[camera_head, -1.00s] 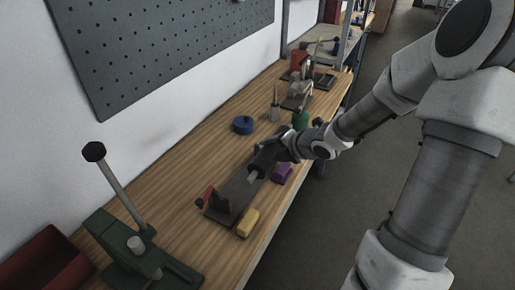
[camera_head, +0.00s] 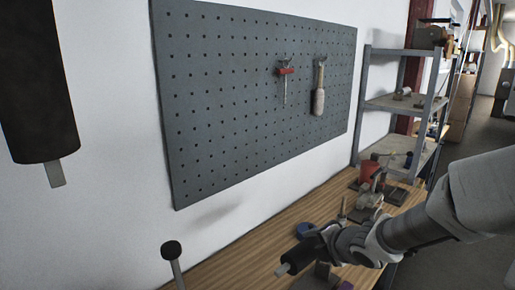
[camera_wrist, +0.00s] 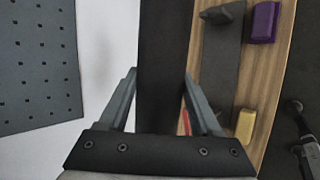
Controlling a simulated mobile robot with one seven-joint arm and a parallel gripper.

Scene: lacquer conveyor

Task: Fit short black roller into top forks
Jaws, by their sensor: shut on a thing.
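My gripper (camera_head: 328,242) is shut on a black roller (camera_head: 302,256) with a pale metal shaft end. In the wrist view the roller (camera_wrist: 161,65) runs up the picture between the two fingers (camera_wrist: 160,105). A dark plate with upright brackets (camera_wrist: 218,70) lies on the bench to the right of the roller there; the roller looks raised and apart from it. Another black cylinder (camera_head: 38,85) with a flat metal end is at the upper left of the head view, close to the camera; its top is cut off. I cannot make out the top forks.
A purple block (camera_wrist: 264,22) and a yellow block (camera_wrist: 244,125) lie beside the plate. A blue ring (camera_head: 304,230) and a lever with a dark knob (camera_head: 171,250) stand on the bench (camera_head: 255,250). A pegboard (camera_head: 250,110) hangs behind; grey shelves (camera_head: 400,105) stand at the right.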

